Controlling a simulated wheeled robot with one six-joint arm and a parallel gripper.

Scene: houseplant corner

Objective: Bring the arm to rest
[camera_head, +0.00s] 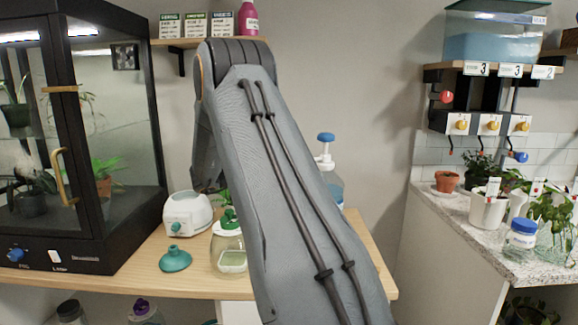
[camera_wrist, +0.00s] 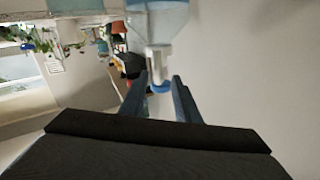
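My arm rises across the middle of the head view, bent at its top joint and folding down behind itself. My gripper is hidden there. In the wrist view my gripper (camera_wrist: 161,78) has its two fingers apart, with a gap between the tips. A bottle with a blue top (camera_wrist: 159,58) appears upside down just beyond and between the fingertips; neither finger appears to touch it. In the head view a blue-topped pump bottle (camera_head: 326,150) stands partly hidden behind my arm.
A wooden table (camera_head: 130,278) holds a glass cabinet (camera_head: 110,120), a white device (camera_head: 187,213), a teal funnel (camera_head: 175,260) and a green-lidded jar (camera_head: 228,245). A stone counter (camera_head: 470,228) at right bears pots and plants. Bare wall lies between my arm and the right shelf.

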